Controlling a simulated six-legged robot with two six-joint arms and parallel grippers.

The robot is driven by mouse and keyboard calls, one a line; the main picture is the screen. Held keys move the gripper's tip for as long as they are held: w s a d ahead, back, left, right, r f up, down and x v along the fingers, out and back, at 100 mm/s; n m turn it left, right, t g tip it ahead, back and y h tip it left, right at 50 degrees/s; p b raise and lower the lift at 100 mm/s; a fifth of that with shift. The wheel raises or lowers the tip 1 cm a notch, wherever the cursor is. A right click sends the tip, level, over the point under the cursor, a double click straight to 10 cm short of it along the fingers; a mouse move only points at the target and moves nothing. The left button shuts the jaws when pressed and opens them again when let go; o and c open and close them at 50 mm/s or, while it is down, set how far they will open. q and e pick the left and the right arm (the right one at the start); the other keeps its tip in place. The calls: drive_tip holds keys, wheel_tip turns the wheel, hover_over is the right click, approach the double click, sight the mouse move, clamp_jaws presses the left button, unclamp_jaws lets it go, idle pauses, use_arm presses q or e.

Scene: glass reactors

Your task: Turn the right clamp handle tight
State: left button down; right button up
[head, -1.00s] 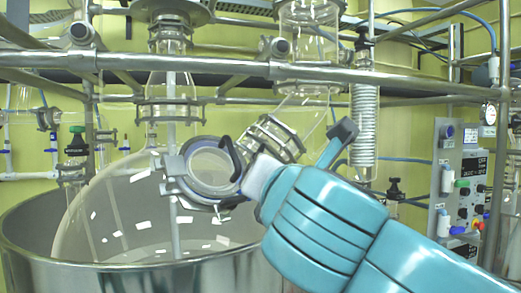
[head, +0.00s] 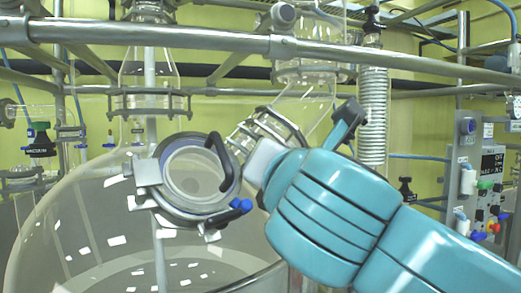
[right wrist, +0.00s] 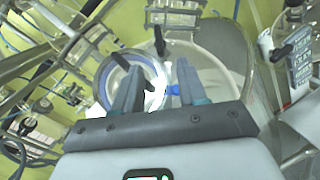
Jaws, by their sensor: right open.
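The right clamp handle (head: 240,207) is a small blue knob at the lower right of the round port's clamp ring (head: 163,212). It also shows as blue in the right wrist view (right wrist: 173,90), between my fingers as seen from there. The round glass port (head: 195,172) has a black curved handle (head: 222,160) on its right side. My right gripper (right wrist: 160,68) is open, its two grey fingers pointing toward the port. I cannot tell whether a finger touches the knob. In the head view my arm hides most of the gripper. My left gripper is not in view.
A large glass vessel (head: 75,215) sits behind and below the port. A metal rail (head: 200,42) crosses above. A glass neck with a clamp (head: 275,128) stands close behind my right gripper. A control panel (head: 490,180) is at the far right.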

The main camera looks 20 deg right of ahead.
drive_tip(key=w+d+p, duration=0.1)
drive_tip(key=w+p, duration=0.1)
drive_tip(key=w, duration=0.3)
drive_tip(key=w+p, duration=0.1)
drive_tip(key=w, duration=0.3)
drive_tip(key=w+d+p, duration=0.1)
drive_tip(key=w+p, duration=0.1)
drive_tip(key=w, duration=0.3)
drive_tip(key=shift+w+d+r+p, duration=0.15)
drive_tip(key=shift+w+d+p, duration=0.15)
drive_tip(key=shift+w+p, duration=0.05)
drive_tip(key=shift+w, duration=0.45)
drive_tip(key=shift+s+a, duration=0.1)
drive_tip(key=shift+a, duration=0.05)
clamp_jaws()
